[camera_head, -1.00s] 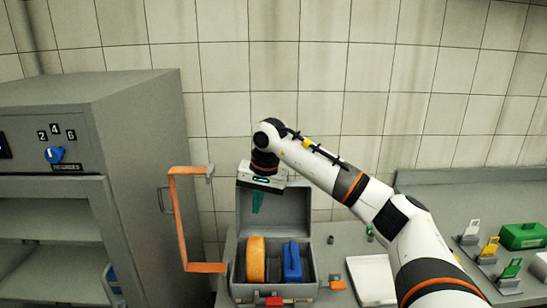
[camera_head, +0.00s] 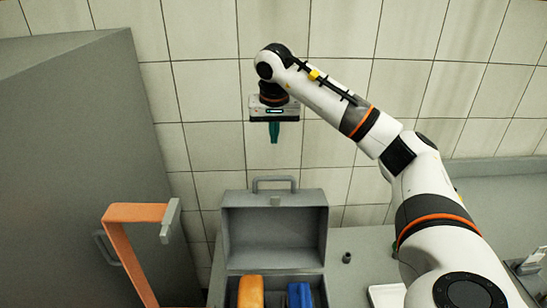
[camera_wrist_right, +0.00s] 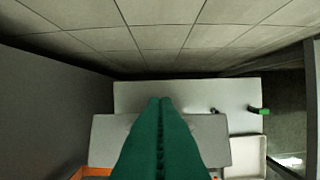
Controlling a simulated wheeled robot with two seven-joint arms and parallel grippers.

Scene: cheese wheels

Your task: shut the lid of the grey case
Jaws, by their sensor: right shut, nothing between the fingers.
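The grey case stands open on the counter, its lid (camera_head: 275,226) upright at the back with a handle (camera_head: 275,180) on its top edge. Its body (camera_head: 231,296) is cut off at the bottom of the head view. An orange wheel (camera_head: 251,291) and a blue object (camera_head: 299,294) are inside. My right gripper (camera_head: 274,138) points down above the lid, shut and empty, apart from the handle. In the right wrist view its green fingers (camera_wrist_right: 160,105) are together and cover part of a grey surface below, likely the lid. My left gripper is not in view.
A tall grey cabinet (camera_head: 80,150) stands at the left. An orange bracket (camera_head: 128,245) with a grey end is left of the case. A white tray (camera_head: 386,296) and a small dark object (camera_head: 346,258) are to the right. A tiled wall (camera_head: 200,90) is behind.

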